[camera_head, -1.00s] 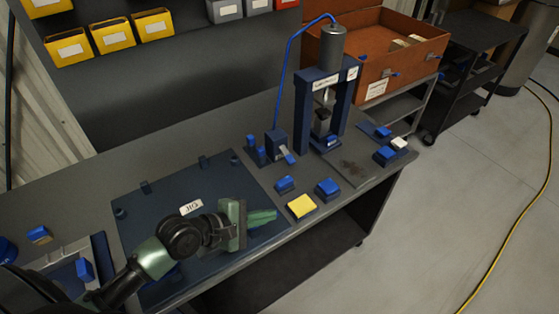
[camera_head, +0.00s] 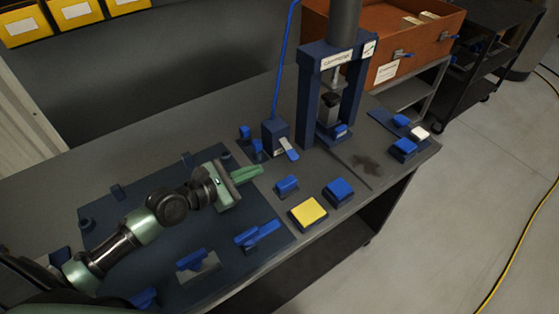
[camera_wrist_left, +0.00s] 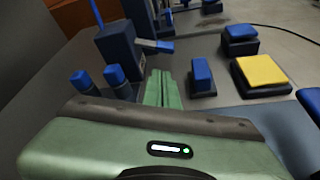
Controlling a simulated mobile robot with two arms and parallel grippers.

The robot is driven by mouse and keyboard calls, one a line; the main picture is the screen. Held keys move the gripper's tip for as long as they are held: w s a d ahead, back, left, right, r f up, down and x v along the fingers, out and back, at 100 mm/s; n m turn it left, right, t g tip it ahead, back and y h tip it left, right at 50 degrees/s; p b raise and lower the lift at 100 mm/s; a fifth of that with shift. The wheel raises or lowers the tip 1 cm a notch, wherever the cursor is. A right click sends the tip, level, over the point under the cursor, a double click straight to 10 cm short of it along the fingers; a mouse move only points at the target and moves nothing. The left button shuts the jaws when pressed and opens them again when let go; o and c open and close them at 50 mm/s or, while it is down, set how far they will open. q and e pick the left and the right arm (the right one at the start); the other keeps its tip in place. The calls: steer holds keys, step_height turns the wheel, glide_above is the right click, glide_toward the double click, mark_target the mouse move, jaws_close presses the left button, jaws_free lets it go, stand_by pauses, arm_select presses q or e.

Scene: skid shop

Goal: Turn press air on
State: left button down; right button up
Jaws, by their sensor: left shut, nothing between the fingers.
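The press air valve is a dark blue box (camera_head: 273,133) with a blue hose rising from its top. It stands on the bench, left of the blue press (camera_head: 335,95). Its lever (camera_head: 289,149), light grey with a blue end, sticks out toward the front right. The box (camera_wrist_left: 119,52) and lever (camera_wrist_left: 157,46) also show in the left wrist view. My left gripper (camera_head: 257,170) is shut and empty, its green fingers together. The fingertips (camera_wrist_left: 160,80) are apart from the lever, in front and to the left of it. My right gripper is not in view.
Two blue-capped pegs (camera_head: 250,140) stand left of the valve. A small blue-topped block (camera_head: 287,186), a larger blue block (camera_head: 338,191) and a yellow-topped block (camera_head: 308,213) lie in front. Blue-handled clamps (camera_head: 258,235) sit on the dark plate (camera_head: 120,230) below my arm.

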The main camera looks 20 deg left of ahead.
mark_target(289, 150)
arm_select(q)
steer(key=shift+w+f, duration=0.1)
steer(key=shift+s+r, duration=0.2)
steer(key=shift+w+d, duration=0.1)
steer(key=x, duration=0.9)
steer(key=shift+w+d+f, duration=0.15)
steer(key=shift+w+f, duration=0.05)
steer(key=shift+w, duration=0.2)
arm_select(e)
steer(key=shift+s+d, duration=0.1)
arm_select(q)
steer(key=shift+r, duration=0.1)
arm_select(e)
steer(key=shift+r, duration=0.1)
